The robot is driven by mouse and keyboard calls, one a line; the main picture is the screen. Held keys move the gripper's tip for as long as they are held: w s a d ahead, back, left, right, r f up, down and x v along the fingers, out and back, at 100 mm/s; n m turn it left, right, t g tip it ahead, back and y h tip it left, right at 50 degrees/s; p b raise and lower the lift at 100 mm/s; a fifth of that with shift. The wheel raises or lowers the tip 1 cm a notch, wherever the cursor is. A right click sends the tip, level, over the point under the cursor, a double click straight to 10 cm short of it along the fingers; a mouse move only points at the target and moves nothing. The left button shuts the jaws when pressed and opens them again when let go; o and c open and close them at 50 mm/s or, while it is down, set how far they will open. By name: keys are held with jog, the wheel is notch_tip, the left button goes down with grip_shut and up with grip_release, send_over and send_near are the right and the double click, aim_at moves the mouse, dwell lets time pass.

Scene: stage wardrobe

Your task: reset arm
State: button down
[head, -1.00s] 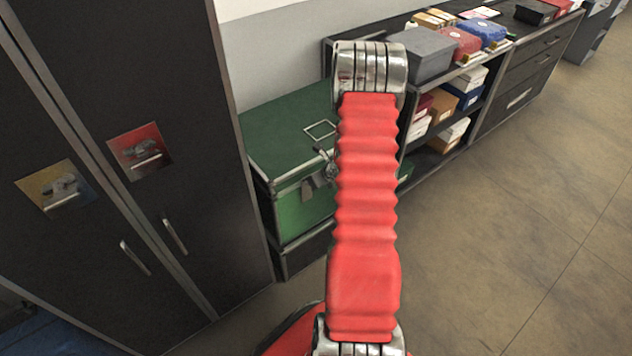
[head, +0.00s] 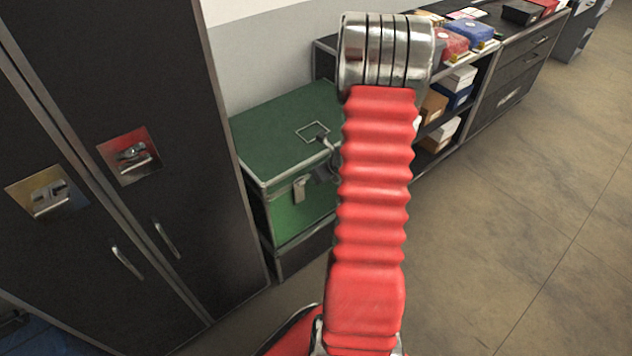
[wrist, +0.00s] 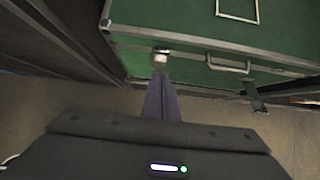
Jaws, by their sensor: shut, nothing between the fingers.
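My red ribbed arm with silver joint rings (head: 385,48) stands upright in the middle of the head view, hiding part of the green case and the shelves. My gripper (wrist: 161,84) shows in the wrist view as dark purple-grey fingers held together and empty. Its tips appear just in front of the green case (wrist: 180,40), near a metal latch (wrist: 161,57); I cannot tell whether they touch. The green case also shows in the head view (head: 285,125). It has a lid handle and its lid looks shut. The gripper itself is hidden in the head view.
A tall black cabinet (head: 110,60) with red and yellow latch plates stands close on the left. A low black shelf unit (head: 480,85) with several boxes runs along the wall behind the case. The floor (head: 510,220) on the right is clear.

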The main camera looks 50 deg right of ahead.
jog(key=shift+s+r, duration=0.15)
jog(key=shift+r, duration=0.45)
dwell(0.3)
jog(key=s+a+r+n+g+y, duration=0.2)
jog(key=a+r+n, duration=0.3)
jog(key=a+n, duration=0.5)
jog(key=s+a+r+n+g+y, duration=0.1)
jog(key=s+a+r+n+y, duration=0.3)
jog(key=a+n, duration=0.6)
jog(key=s+a+r+n+h, duration=0.2)
jog(key=s+a+r+n, duration=0.2)
jog(key=a+r+n, duration=0.4)
jog(key=s+a+r+n+t+h, duration=0.1)
jog(key=s+a+r+n+h, duration=0.2)
jog(key=a+r+n, duration=0.6)
notch_tip(320, 180, up, 3)
jog(key=shift+s+a+r+t, duration=0.1)
jog(key=shift+s+a+t, duration=0.3)
jog(key=shift+s, duration=0.7)
